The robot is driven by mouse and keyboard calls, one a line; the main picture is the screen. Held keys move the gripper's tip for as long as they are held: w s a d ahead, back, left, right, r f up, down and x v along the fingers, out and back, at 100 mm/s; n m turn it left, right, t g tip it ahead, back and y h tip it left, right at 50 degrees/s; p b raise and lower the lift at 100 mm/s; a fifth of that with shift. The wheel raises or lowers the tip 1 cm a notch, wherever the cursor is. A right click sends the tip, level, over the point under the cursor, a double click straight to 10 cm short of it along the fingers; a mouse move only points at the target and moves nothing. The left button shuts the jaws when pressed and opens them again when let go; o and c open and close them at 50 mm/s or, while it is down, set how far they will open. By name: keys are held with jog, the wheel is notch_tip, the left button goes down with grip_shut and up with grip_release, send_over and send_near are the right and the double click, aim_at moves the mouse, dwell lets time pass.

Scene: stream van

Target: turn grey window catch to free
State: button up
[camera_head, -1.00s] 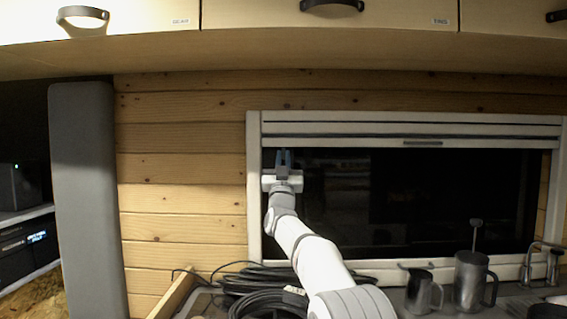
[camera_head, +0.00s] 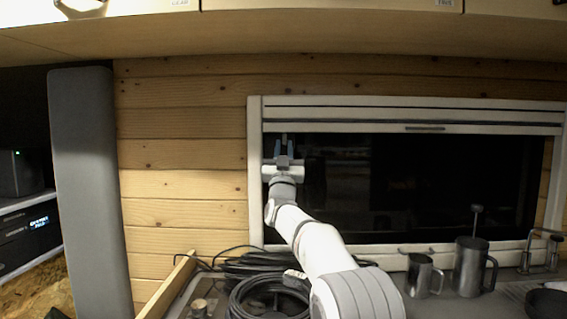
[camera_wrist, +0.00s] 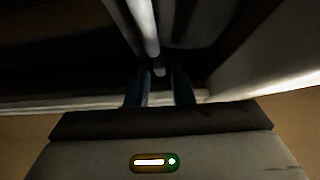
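My gripper (camera_head: 284,147) is at the upper left corner of the dark window (camera_head: 400,190), pointing up and away toward the frame. Its two blue fingers stand apart. A thin grey piece, likely the window catch (camera_head: 284,139), shows between and just above the fingers. In the wrist view the fingers of my gripper (camera_wrist: 160,82) are apart, with the small grey end of the catch (camera_wrist: 158,69) between their tips. I cannot tell whether either finger touches it. The catch's pivot and turned position are not clear.
The white window frame (camera_head: 255,190) runs close left of my gripper, and a rolled blind (camera_head: 420,115) is just above. Below lie coiled black cables (camera_head: 262,285). Metal mugs (camera_head: 470,268) stand at the lower right. A grey padded panel (camera_head: 90,190) is at the left.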

jog(key=b+v, duration=0.1)
jog(key=v, duration=0.5)
jog(key=shift+s+d, duration=0.1)
jog(key=s+d+f+n+g+y+p, duration=0.1)
jog(key=s+d+f+g+p, duration=0.35)
jog(key=s+g, duration=0.25)
jog(key=s+d+f+n+g+y+p, duration=0.1)
jog(key=s+d+f+g+p, duration=0.4)
jog(key=s, duration=0.3)
jog(key=s+d+f+g+p, duration=0.1)
jog(key=s+f+g, duration=0.3)
jog(key=s, duration=0.6)
jog(key=s+d+f+m+g+h+p, duration=0.1)
jog(key=s+d+f+g, duration=0.3)
jog(key=s, duration=0.7)
jog(key=s+d+f+g+p, duration=0.2)
jog(key=s+f, duration=0.4)
jog(key=s, duration=0.5)
jog(key=shift+s+d+m+g+h+p, duration=0.3)
jog(key=shift+d+g, duration=0.4)
jog(key=shift+g, duration=0.5)
